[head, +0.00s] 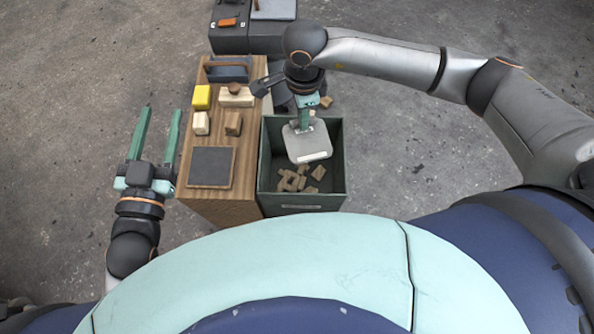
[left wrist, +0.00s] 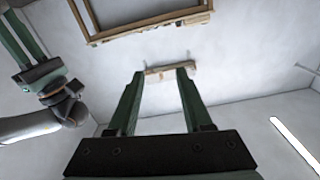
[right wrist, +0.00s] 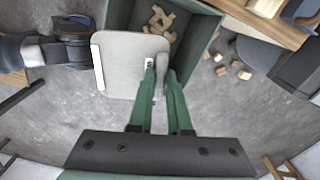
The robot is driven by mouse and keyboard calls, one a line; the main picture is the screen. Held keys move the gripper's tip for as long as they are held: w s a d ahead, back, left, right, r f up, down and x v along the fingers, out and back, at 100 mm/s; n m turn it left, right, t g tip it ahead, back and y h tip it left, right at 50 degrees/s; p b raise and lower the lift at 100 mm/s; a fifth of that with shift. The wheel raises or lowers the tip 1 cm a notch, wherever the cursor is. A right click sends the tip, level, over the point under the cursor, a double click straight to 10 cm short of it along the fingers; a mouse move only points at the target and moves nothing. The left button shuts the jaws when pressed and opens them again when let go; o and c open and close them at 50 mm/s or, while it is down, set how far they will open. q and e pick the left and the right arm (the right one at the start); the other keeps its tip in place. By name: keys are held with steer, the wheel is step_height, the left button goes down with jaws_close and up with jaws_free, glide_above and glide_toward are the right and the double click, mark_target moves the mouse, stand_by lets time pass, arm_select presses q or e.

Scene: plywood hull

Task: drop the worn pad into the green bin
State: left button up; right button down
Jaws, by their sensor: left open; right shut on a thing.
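The worn pad (head: 308,143) is a light grey, rounded square plate with a white strip along one edge. My right gripper (head: 304,112) is shut on it and holds it over the green bin (head: 333,190). In the right wrist view the pad (right wrist: 122,62) hangs from the fingertips of my right gripper (right wrist: 158,82), with the bin (right wrist: 190,45) behind it. The bin is an open dark green box with several brown scraps inside. My left gripper (head: 158,125) is open and empty, left of the bench, and also shows in the left wrist view (left wrist: 159,82).
A wooden bench (head: 242,160) stands against the bin's left side. On it are a dark square mat (head: 211,167), a yellow block (head: 201,97), several wooden blocks and a blue-grey tray (head: 227,72). Loose scraps lie on the floor. Floor right of the bin is mostly clear.

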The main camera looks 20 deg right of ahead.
steer(key=shift+f, duration=0.2)
step_height(320, 180, down, 2)
steer(key=shift+f+b, duration=0.2)
steer(key=shift+b, duration=0.75)
arm_select(q)
steer(key=s+d+r+m+t+h+b, duration=0.1)
steer(key=s+r+m+t+h, duration=0.1)
steer(key=r, duration=0.7)
steer(key=s+r+m+t+h+b, duration=0.1)
steer(key=s+r+m+t+h, duration=0.2)
steer(key=s+r+m+h, duration=0.2)
steer(key=shift+s+d+r+m+h, duration=0.15)
steer(key=shift+d+r+m+h, duration=0.3)
steer(key=shift+r+h, duration=1.4)
arm_select(e)
steer(key=shift+f, duration=1.55)
arm_select(q)
steer(key=shift+r+y, duration=0.2)
steer(key=shift+y, duration=0.05)
arm_select(e)
steer(key=c, duration=0.8)
jaws_free()
